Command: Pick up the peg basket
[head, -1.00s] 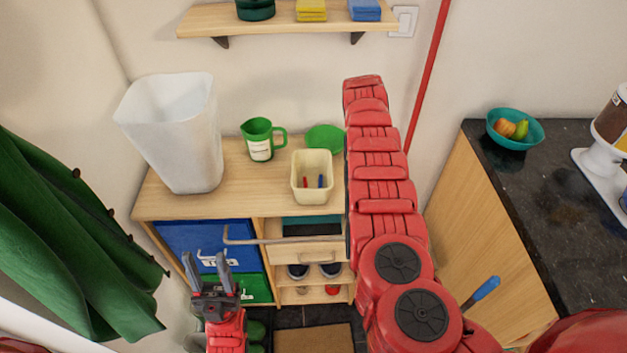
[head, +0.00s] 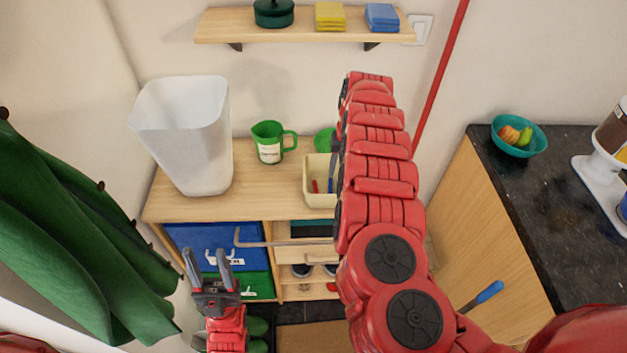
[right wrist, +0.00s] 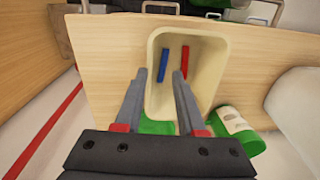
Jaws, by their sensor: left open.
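The peg basket (head: 318,200) is a cream, open-topped container with red and blue pegs inside. It stands on the wooden cabinet top, its right side hidden by my right arm. It also shows in the right wrist view (right wrist: 212,72). My right gripper (right wrist: 158,76) is open over the basket. One finger appears outside the basket's left rim in that view, the other over its inside; I cannot tell whether they touch it. In the head view the right arm mostly hides this gripper. My left gripper (head: 208,257) is open and empty, low in front of the cabinet.
A green measuring jug (head: 268,143) and a green bowl (head: 324,139) stand close to the basket. A tall white bin (head: 188,140) stands at the left. A wall shelf (head: 300,32) is above. A dark counter (head: 560,190) is at the right.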

